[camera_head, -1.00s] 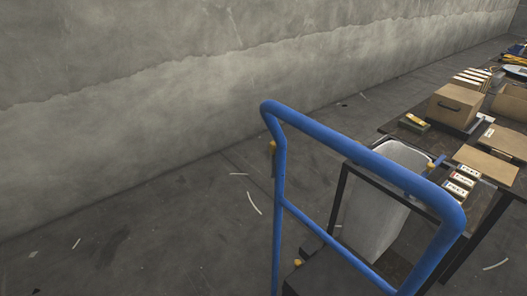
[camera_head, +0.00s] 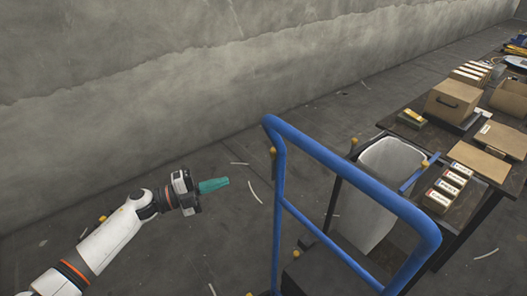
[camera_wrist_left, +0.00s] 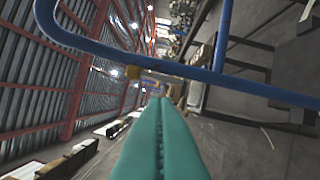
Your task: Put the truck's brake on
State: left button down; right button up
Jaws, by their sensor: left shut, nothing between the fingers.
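The truck is a cart with a blue tube handle (camera_head: 350,172), standing right of centre in the head view; the handle also crosses the wrist view (camera_wrist_left: 200,74). A small yellow piece (camera_head: 273,153) shows at the handle's left upright. I cannot tell which part is the brake. My left gripper (camera_head: 228,182), with teal fingers, is shut and empty, left of the handle and apart from it in the head view. In the left wrist view its closed fingers (camera_wrist_left: 160,99) point toward the handle. My right gripper is not in view.
A pale bin (camera_head: 378,185) stands behind the handle. A dark table (camera_head: 455,140) at the right holds a cardboard box (camera_head: 453,101), small labelled boxes (camera_head: 447,190) and a flat brown piece (camera_head: 482,161). A grey wall (camera_head: 150,90) runs behind. The floor on the left is mostly clear.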

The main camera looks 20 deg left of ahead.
aim_at(277, 160)
pick_arm(q)
notch_tip(277, 160, up, 6)
jog(key=s+d+m+g+h, duration=0.1)
jog(key=s+d+m+g, duration=0.1)
jog(key=m+g, duration=0.2)
jog(key=shift+s+d+r+m+h, duration=0.15)
jog(key=shift+s+d+m+h, duration=0.2)
jog(key=shift+m, duration=0.25)
jog(key=shift+w+d+p, duration=2.9)
jog(key=shift+w+d, duration=1.15)
jog(key=shift+w, duration=0.05)
